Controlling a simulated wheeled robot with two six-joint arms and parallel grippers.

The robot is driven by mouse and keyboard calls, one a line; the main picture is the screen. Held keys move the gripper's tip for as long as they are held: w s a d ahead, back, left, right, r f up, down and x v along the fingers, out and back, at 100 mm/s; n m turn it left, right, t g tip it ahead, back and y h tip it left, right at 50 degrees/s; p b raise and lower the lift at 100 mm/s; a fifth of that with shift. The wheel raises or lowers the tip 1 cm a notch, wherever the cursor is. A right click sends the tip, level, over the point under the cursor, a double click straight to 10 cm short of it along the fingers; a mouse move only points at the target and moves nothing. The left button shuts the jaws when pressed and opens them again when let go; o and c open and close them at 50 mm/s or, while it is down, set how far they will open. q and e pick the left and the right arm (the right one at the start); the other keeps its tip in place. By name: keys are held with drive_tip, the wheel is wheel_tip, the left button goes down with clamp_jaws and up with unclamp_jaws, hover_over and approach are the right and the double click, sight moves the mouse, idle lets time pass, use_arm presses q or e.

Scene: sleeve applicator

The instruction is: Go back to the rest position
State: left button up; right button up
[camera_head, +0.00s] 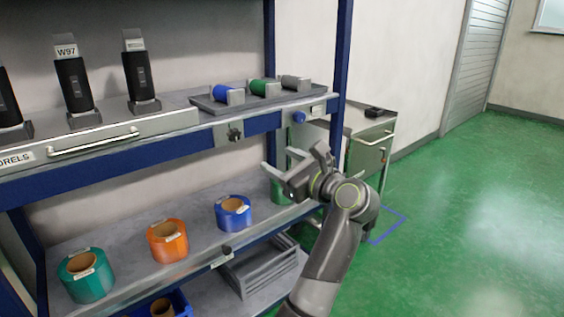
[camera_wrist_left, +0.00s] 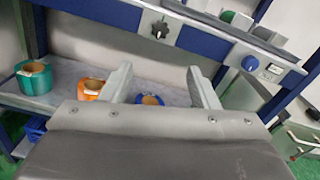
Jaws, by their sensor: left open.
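My left gripper (camera_head: 277,159) is open and empty in the head view. It hangs in front of the blue-framed shelf rack, near its right end, between the upper shelf and the lower shelf (camera_head: 125,247). In the left wrist view its two fingers (camera_wrist_left: 158,73) stand apart with nothing between them. A blue roll (camera_head: 234,212) stands on the lower shelf to the left of the gripper, and a green roll (camera_head: 280,191) is partly hidden behind the gripper. My right gripper is in neither view.
Teal (camera_head: 86,275) and orange (camera_head: 167,240) rolls stand further left. Above, a grey tray (camera_head: 215,107) holds small spools beside black upright tools (camera_head: 140,76). A grey crate (camera_head: 262,270) sits below. A grey cabinet (camera_head: 369,140) stands behind. Green floor (camera_head: 490,200) is clear on the right.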

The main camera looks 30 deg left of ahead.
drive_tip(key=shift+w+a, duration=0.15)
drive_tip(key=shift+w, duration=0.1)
